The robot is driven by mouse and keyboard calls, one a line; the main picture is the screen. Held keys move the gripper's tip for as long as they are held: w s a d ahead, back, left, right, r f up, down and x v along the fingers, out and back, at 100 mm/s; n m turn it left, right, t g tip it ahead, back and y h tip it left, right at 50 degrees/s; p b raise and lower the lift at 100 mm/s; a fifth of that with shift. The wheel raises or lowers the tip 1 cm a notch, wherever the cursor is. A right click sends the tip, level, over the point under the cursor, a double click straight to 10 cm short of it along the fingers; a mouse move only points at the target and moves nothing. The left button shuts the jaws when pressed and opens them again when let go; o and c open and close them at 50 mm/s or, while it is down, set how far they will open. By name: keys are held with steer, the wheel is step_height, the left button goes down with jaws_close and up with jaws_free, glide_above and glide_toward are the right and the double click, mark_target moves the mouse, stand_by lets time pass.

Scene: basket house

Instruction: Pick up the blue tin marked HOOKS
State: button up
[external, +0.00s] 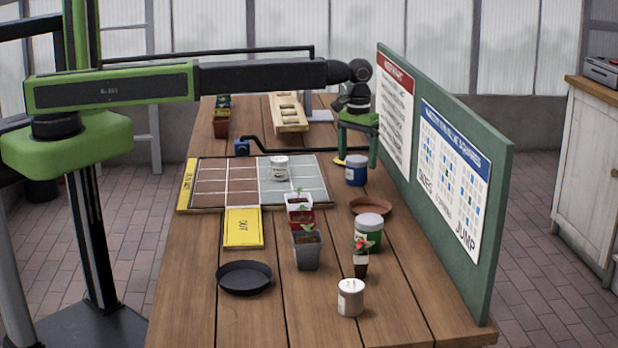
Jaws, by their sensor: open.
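A blue tin (356,173) with a pale lid stands upright on the wooden table, near the green notice board on the right. Its marking is too small to read. My gripper (358,161) points down with its green fingers apart and nothing held between them. In the picture the fingertips lie at about the height of the tin's lid, one to either side. I cannot tell from this one view whether they are around the tin or behind it, or whether they touch it.
The green board (445,165) stands close on the right. A terracotta saucer (370,206), a green tin (369,238) and several potted plants stand nearer the camera. A black pipe (300,150) runs behind.

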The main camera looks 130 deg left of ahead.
mark_target(357, 158)
step_height(357, 158, down, 4)
steer(key=b, duration=0.3)
steer(key=shift+d+f, duration=0.15)
steer(key=shift+r, duration=0.2)
steer(key=c, duration=1.6)
